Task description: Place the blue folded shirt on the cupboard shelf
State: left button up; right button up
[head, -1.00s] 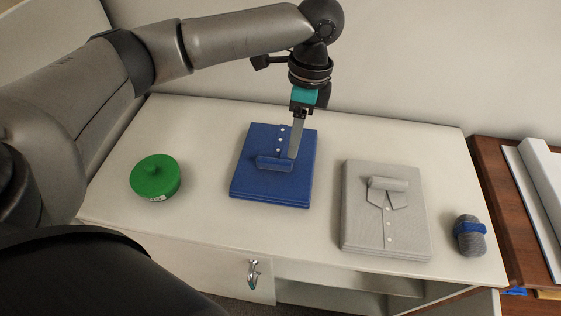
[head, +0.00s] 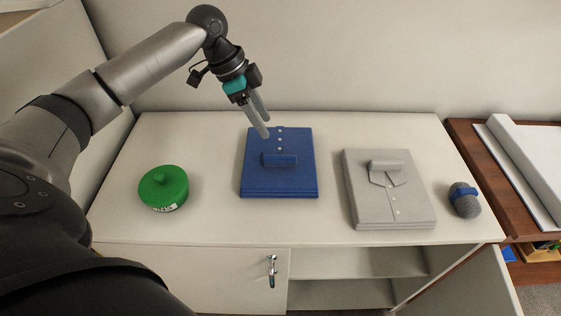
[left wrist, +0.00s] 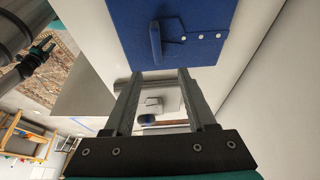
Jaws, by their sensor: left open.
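The blue folded shirt (head: 279,175) lies flat on top of the white cupboard (head: 220,225), near the middle. It also shows at the top of the left wrist view (left wrist: 205,25). My left gripper (head: 264,122) is open and empty, above the back left part of the shirt, its fingers pointing down and to the right. No contact with the shirt can be made out. The cupboard's open shelf space (head: 345,293) shows below the top at the front.
A green lidded pot (head: 163,187) stands left of the shirt. A grey folded shirt (head: 400,212) and a grey-and-blue rounded object (head: 464,200) stand to the right. A closed door (head: 190,277) is left of the shelf opening; an open door (head: 485,285) stands at its right.

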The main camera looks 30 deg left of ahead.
pick_arm(q)
jog(key=b, duration=0.1)
send_over(278, 156)
jog(key=a, duration=0.2)
jog(key=f, duration=0.5)
jog(key=shift+s+d, duration=0.1)
jog(key=shift+d, duration=0.15)
jog(key=x, duration=0.1)
jog(key=b+x, duration=0.1)
jog(key=x, duration=0.1)
jog(key=s+x, duration=0.1)
jog(key=x, duration=0.1)
jog(key=shift+a+f+b, duration=0.25)
jog(key=shift+f+b, duration=0.05)
jog(key=shift+b, duration=0.1)
jog(key=shift+w+f, duration=0.1)
jog(key=shift+f, duration=0.05)
jog(key=c, duration=0.5)
grip_shut()
pick_arm(e)
jog(key=f, duration=0.1)
jog(key=w+d+f, duration=0.1)
jog(key=d+f, duration=0.1)
jog(key=shift+w, duration=0.25)
